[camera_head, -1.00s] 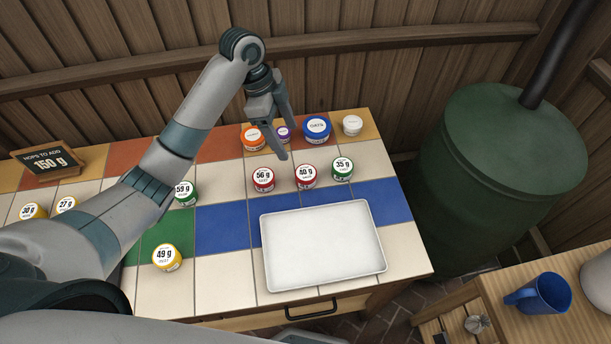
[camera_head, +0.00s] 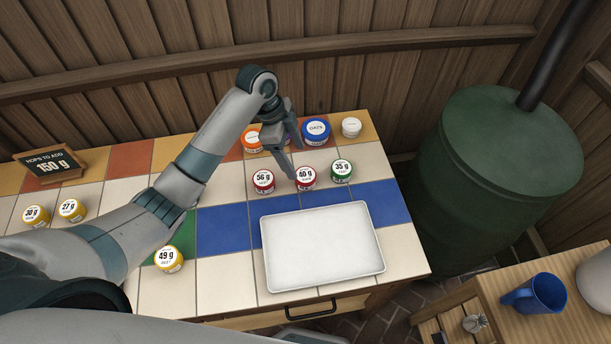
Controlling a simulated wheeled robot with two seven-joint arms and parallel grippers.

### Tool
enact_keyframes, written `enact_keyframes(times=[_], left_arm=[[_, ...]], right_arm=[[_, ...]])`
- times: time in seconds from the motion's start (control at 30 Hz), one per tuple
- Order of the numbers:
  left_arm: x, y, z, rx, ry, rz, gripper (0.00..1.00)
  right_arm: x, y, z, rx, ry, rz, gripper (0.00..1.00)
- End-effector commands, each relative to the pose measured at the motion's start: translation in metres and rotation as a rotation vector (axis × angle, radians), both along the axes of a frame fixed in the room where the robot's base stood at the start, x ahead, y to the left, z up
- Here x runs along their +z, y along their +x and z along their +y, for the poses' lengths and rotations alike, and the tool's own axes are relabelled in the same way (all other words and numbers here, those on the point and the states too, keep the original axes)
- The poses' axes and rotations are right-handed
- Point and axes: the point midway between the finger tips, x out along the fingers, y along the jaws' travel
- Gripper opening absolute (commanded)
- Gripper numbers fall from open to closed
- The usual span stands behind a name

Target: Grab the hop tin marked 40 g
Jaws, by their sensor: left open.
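The hop tin marked 40 g (camera_head: 306,179) is red with a white lid. It stands on the tiled table between the red 56 g tin (camera_head: 263,182) and the green 35 g tin (camera_head: 341,171). My left gripper (camera_head: 287,165) is open and empty. It points down, with one fingertip close to the left side of the 40 g tin's lid. I cannot tell whether it touches the tin. My right gripper is not in view.
A white tray (camera_head: 322,247) lies in front of the tins. Behind stand an orange-lidded tin (camera_head: 251,139), a blue oats tin (camera_head: 316,130) and a white tin (camera_head: 351,127). Yellow 49 g (camera_head: 168,259), 27 g (camera_head: 72,210) and 30 g (camera_head: 36,216) tins stand left. A sign (camera_head: 50,166) reads 150 g.

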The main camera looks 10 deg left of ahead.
Motion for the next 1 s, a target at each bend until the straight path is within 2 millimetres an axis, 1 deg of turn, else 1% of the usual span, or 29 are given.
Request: enact_keyframes(times=[0.03, 0.1, 0.3, 0.47, 0.77, 0.87, 1.0], left_arm=[[-0.007, -0.001, -0.004, 0.001, 0.000, 0.004, 0.71], [-0.019, -0.001, -0.007, 0.000, 0.000, 0.005, 0.71], [-0.044, 0.000, -0.015, 0.000, 0.000, 0.002, 0.71], [-0.051, 0.001, -0.016, 0.000, 0.001, 0.001, 0.71], [-0.051, 0.001, -0.016, 0.000, 0.001, 0.000, 0.71], [-0.053, 0.002, -0.017, 0.000, 0.000, 0.001, 0.71], [-0.061, 0.003, -0.020, 0.000, -0.001, 0.003, 0.71]], right_arm=[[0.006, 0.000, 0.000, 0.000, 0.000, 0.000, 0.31], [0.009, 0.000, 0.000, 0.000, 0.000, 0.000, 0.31], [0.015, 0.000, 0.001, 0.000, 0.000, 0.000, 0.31], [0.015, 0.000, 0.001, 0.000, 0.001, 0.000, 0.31], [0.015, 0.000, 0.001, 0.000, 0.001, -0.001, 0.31], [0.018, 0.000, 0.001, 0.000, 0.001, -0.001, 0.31], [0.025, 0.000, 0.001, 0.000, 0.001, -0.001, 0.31]])
